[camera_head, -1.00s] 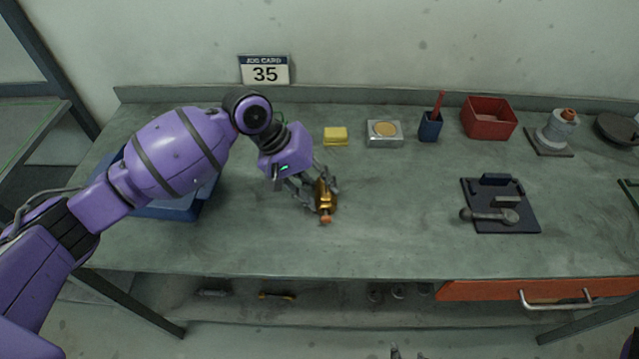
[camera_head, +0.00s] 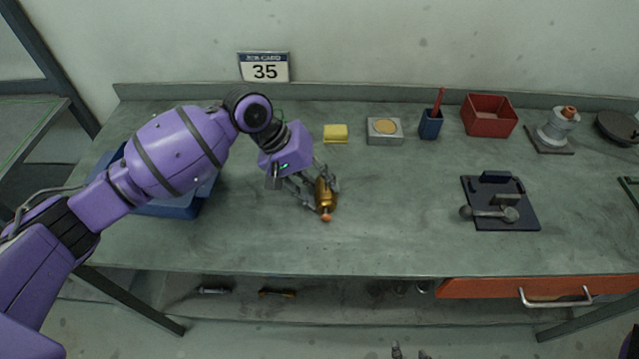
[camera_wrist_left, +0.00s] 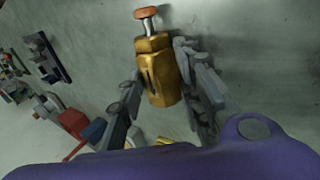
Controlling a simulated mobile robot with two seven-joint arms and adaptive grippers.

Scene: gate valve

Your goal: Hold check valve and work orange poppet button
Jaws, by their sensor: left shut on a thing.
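The check valve is a brass-coloured body (camera_head: 322,194) with an orange poppet button (camera_head: 326,217) at its near end. My left gripper (camera_head: 321,186) is shut on the brass body, with a finger on either side. The left wrist view shows the valve body (camera_wrist_left: 161,72) between the fingers and the orange button (camera_wrist_left: 145,13) on a pale metal stem (camera_wrist_left: 149,27), clear of the fingers. Whether the valve touches the bench is unclear. Grey tips at the bottom edge of the head view look like my right gripper (camera_head: 411,353); the rest is cut off.
A blue bin (camera_head: 170,207) stands under my left arm. A yellow block (camera_head: 335,133), metal box (camera_head: 385,138), blue cup (camera_head: 430,125) and red bin (camera_head: 489,116) line the back. A dark fixture plate (camera_head: 517,221) lies at right. The bench (camera_head: 400,235) between is clear.

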